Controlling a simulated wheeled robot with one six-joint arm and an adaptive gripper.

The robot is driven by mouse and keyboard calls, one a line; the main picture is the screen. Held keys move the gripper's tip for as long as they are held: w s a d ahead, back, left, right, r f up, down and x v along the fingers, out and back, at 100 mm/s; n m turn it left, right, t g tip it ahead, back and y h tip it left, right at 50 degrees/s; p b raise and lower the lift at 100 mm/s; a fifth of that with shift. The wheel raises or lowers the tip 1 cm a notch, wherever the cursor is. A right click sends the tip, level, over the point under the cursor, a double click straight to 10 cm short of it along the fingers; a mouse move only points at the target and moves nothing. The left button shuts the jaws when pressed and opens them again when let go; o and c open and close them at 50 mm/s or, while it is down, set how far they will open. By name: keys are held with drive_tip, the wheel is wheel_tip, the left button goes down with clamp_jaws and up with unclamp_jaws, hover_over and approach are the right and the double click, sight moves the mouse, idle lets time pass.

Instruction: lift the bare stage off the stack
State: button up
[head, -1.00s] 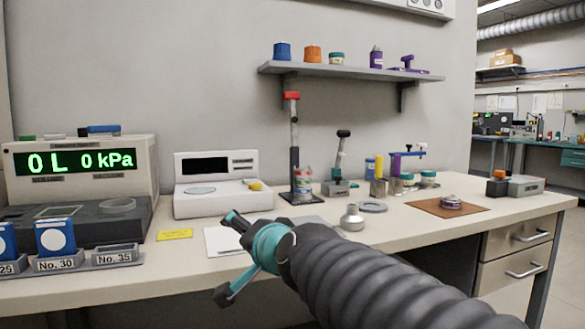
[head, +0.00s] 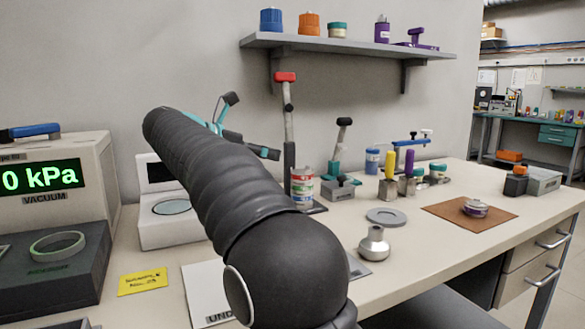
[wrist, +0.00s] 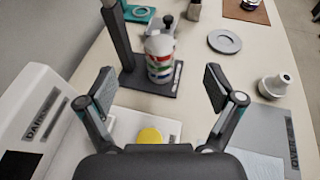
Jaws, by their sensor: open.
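The stack (wrist: 161,60) is a short upright column with red, green, blue and white bands and a pale top. It stands on the dark base of an upright stand, and it also shows in the head view (head: 302,187), just right of the stand's post. I cannot tell which layer is the bare stage. My gripper (wrist: 160,88) is open and empty in the wrist view, its two fingers apart on either side of the line to the stack. It is short of the stack and not touching it. In the head view my arm hides part of the gripper.
The stand's post (head: 289,125) with a red top rises beside the stack. A lever tool (head: 341,165) stands right of it, with a grey ring (head: 386,217) and metal funnel-shaped piece (head: 374,244) nearer. A white balance (head: 158,228) is left. A shelf (head: 350,46) hangs above.

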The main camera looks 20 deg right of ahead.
drive_tip(key=m+g, duration=0.1)
approach(301, 172)
drive_tip(key=d, duration=0.4)
drive_tip(key=shift+y, duration=0.3)
drive_tip(key=shift+w+a+f+x, duration=0.1)
drive_tip(key=shift+f+x, duration=0.1)
drive_tip(key=shift+x, duration=0.8)
drive_tip(key=shift+w+a+f+x, duration=0.1)
drive_tip(key=shift+f+x, duration=0.05)
drive_tip(key=shift+x, duration=0.9)
drive_tip(key=shift+w+a+f+x, duration=0.1)
drive_tip(key=shift+w+f+x, duration=0.1)
drive_tip(key=shift+x, duration=0.8)
drive_tip(key=c, duration=1.3)
